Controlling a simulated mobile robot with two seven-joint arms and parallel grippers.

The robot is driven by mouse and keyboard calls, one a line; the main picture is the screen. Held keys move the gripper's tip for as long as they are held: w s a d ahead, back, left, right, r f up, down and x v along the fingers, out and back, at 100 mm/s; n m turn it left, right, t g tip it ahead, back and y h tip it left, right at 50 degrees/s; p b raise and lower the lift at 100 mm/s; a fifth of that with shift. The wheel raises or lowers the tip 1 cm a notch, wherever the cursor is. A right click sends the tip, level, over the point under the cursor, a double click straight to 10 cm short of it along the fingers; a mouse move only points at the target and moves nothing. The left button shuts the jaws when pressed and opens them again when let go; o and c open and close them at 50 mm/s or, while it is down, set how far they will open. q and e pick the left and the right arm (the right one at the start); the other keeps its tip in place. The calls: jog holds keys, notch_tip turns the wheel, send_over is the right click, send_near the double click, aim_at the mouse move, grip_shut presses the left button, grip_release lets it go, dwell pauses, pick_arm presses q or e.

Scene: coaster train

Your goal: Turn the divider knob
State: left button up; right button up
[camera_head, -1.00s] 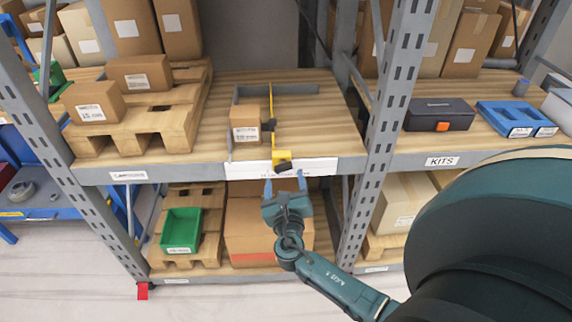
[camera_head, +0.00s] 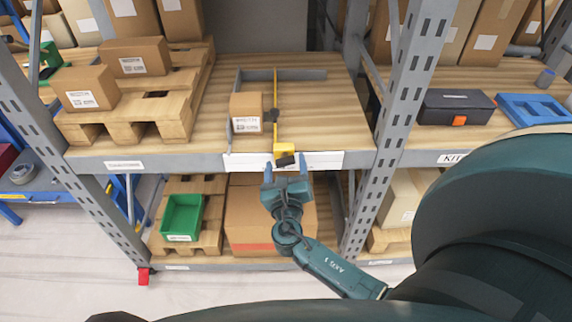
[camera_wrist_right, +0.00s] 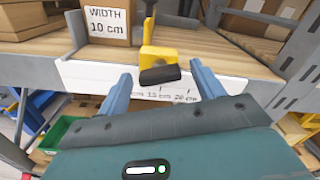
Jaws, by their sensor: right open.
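The divider is a thin yellow bar (camera_head: 275,95) running front to back on the wooden shelf. Its yellow block (camera_head: 284,150) with a black knob (camera_head: 285,161) sits at the shelf's front edge. In the right wrist view the dark knob (camera_wrist_right: 160,75) lies between and beyond the fingertips. My right gripper (camera_head: 285,170) is open and empty, just in front of and below the knob, with a finger to either side. I see no contact. A carton (camera_head: 246,112) stands left of the divider; its label reads "WIDTH 10 cm" in the wrist view. My left gripper is not in view.
A white scale strip (camera_head: 320,160) with cm marks runs along the front edge. A grey rail (camera_head: 300,74) lies at the back. Pallets with boxes (camera_head: 85,88) stand at left, a rack post (camera_head: 400,120) at right. The shelf right of the divider is clear.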

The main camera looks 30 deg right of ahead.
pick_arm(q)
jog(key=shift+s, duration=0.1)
pick_arm(e)
jog(key=c, duration=1)
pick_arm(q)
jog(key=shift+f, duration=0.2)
